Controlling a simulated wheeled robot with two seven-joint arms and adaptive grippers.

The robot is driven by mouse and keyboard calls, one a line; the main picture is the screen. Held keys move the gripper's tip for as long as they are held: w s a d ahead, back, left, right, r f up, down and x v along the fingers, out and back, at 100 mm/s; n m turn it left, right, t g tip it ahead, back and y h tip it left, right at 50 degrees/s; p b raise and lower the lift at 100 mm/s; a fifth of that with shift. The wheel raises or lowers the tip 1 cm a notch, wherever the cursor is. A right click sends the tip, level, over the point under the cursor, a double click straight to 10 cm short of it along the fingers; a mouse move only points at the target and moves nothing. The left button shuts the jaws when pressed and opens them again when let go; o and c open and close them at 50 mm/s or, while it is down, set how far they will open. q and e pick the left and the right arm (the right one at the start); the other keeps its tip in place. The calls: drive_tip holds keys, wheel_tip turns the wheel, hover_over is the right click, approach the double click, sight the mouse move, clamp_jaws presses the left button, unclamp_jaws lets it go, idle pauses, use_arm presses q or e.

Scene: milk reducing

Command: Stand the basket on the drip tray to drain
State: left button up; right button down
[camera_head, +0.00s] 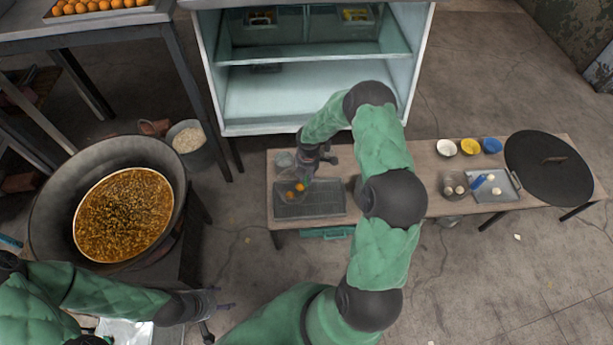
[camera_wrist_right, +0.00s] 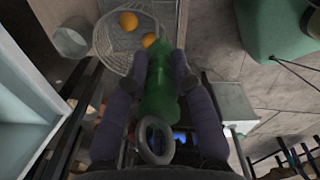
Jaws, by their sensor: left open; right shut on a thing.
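The wire basket (camera_head: 293,188) holds orange balls and appears over the back left part of the dark drip tray (camera_head: 325,211) on the bench. Whether it touches the tray I cannot tell. In the right wrist view the basket's mesh (camera_wrist_right: 122,50) shows two balls, and its green handle (camera_wrist_right: 158,95) lies between my fingers. My right gripper (camera_head: 317,163) is shut on that handle; its fingers also show in the right wrist view (camera_wrist_right: 156,70). My left gripper (camera_head: 219,315) is open and empty at the lower left, away from the tray, near the large pan.
The large pan (camera_head: 50,200) of brown bubbling liquid stands at left. A pale bucket (camera_head: 187,137) stands behind it. The open white cabinet (camera_head: 310,100) is behind the bench. Small bowls (camera_head: 470,146), a metal tray (camera_head: 507,188) and a dark round lid (camera_head: 560,180) occupy the bench's right end.

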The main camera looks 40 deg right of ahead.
sight(307, 185)
drive_tip(key=shift+f+b, duration=2.15)
drive_tip(key=shift+f, duration=0.95)
drive_tip(key=c, duration=1)
unclamp_jaws()
drive_tip(key=r, duration=1.2)
drive_tip(key=shift+s, duration=0.2)
